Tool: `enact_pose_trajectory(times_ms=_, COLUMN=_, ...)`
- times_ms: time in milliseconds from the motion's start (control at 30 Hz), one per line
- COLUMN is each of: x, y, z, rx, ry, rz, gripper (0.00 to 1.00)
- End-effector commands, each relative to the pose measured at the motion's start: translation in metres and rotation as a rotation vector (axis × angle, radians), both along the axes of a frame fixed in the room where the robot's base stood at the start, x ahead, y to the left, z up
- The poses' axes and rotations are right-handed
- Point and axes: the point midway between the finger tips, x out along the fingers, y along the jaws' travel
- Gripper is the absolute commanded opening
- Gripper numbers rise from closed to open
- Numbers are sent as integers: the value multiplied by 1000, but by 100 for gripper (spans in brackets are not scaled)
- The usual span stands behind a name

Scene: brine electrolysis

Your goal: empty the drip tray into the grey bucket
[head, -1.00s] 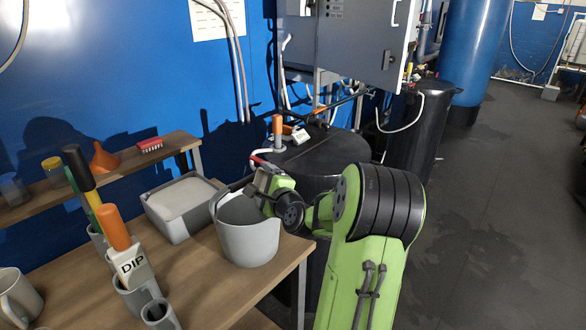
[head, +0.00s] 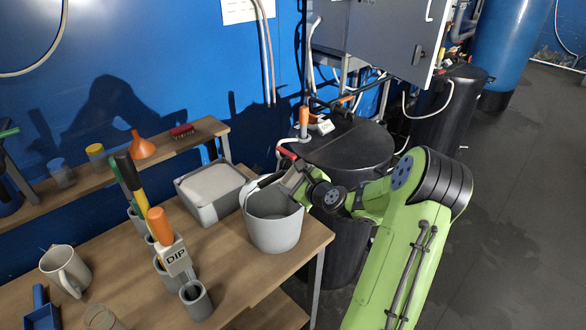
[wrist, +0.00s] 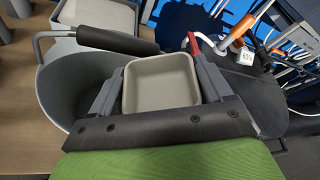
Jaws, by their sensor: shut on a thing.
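The grey bucket (head: 273,228) stands on the wooden table near its right edge, its handle with a dark grip showing in the wrist view (wrist: 70,85). My gripper (head: 288,180) is at the bucket's right rim. In the wrist view my gripper (wrist: 160,78) is shut on a shallow beige-grey tray (wrist: 160,88), seemingly the drip tray, with one finger on each side. The tray's inside faces the wrist camera, and I see no liquid in it. The bucket lies to the left of the tray there. In the head view the tray is not clearly visible.
A grey tub (head: 207,208) with pale contents stands behind the bucket. Holders with an orange-topped DIP tool (head: 172,252) stand to the left. A mug (head: 66,268) is farther left. A dark round tank (head: 345,155) stands just beyond the table's right end.

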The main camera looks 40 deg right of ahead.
Motion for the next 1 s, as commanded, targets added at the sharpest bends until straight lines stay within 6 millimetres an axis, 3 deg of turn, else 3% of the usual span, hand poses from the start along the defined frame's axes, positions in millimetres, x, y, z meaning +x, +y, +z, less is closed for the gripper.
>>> enact_pose_trajectory(times_ms=100, x=0, y=-2, z=9, rx=73, ry=1, rz=0, gripper=44)
enact_pose_trajectory(times_ms=800, x=1, y=-10, z=18, rx=504, ry=12, rz=-1, gripper=44)
enact_pose_trajectory(times_ms=1000, x=1, y=-10, z=16, rx=553, ry=14, rz=0, gripper=44)
